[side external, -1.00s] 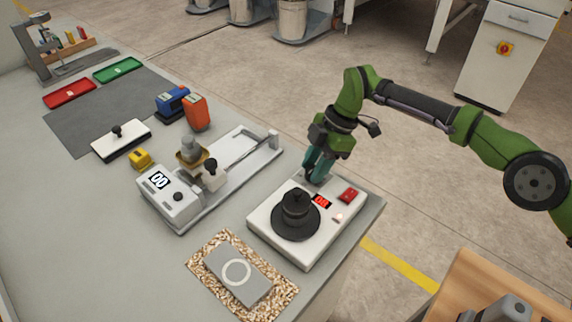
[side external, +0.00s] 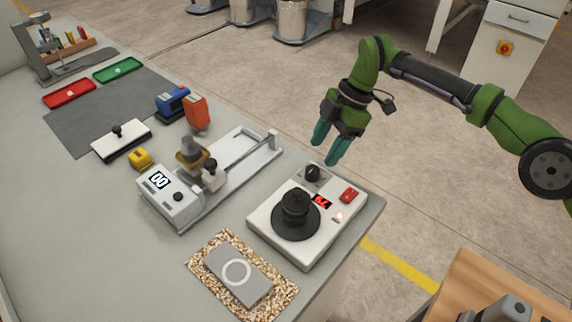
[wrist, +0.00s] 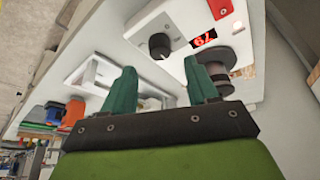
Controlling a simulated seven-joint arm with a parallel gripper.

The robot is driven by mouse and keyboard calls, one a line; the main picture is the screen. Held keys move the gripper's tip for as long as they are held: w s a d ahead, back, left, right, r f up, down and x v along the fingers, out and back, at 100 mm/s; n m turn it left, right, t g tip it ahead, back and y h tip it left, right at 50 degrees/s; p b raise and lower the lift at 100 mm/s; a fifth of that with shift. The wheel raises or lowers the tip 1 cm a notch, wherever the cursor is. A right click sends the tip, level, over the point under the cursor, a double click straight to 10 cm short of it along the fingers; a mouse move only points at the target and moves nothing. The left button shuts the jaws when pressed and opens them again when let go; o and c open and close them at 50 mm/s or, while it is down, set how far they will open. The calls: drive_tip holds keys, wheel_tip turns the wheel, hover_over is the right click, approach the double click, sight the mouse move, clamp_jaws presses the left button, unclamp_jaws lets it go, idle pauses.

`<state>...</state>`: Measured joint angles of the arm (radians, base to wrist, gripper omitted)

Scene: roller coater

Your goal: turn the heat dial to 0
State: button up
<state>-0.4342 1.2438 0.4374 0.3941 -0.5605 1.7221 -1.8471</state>
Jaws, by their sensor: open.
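The heat dial (side external: 313,172) is a black round knob on a grey plate at the back corner of the white hotplate unit (side external: 278,246). It also shows in the wrist view (wrist: 160,46), past the fingertips. A small red digital display (side external: 322,202) sits in front of the dial; in the wrist view it is upside down and seems to read 79. My gripper (side external: 326,150) has two teal fingers, spread apart and empty. It hangs above and slightly right of the dial, not touching it. Nothing hides the dial.
A black round pot (side external: 295,214) with a knob stands on the hotplate unit. A red switch (side external: 349,195) and a small lit lamp (side external: 338,217) are beside the display. The coater rig (side external: 232,165) stands to the left. Open air lies above and right.

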drive_tip(key=shift+v, duration=0.9)
drive_tip(key=shift+r, duration=0.1)
wheel_tip(320, 180, up, 9)
drive_tip(key=m+t, duration=0.2)
hover_over(313, 170)
drive_tip(key=s+d, duration=0.2)
drive_tip(key=d, duration=0.1)
drive_tip(key=s+d+r+m+t+h, duration=0.1)
drive_tip(key=s+m+t+h, duration=0.15)
drive_tip(key=m, duration=0.35)
drive_tip(key=w+a+f+m, duration=0.1)
drive_tip(key=f+m, duration=0.1)
drive_tip(key=f, duration=0.3)
drive_tip(key=w+a+f+m, duration=0.1)
drive_tip(key=w+f+m, duration=0.1)
drive_tip(key=f, duration=0.4)
drive_tip(key=w+a+f+m+y, duration=0.1)
drive_tip(key=f+m, duration=0.1)
drive_tip(key=f, duration=0.4)
drive_tip(key=shift+w+a+f+t, duration=0.15)
drive_tip(key=shift+a+t, duration=0.1)
drive_tip(key=shift+a, duration=0.1)
drive_tip(key=shift+c, duration=0.4)
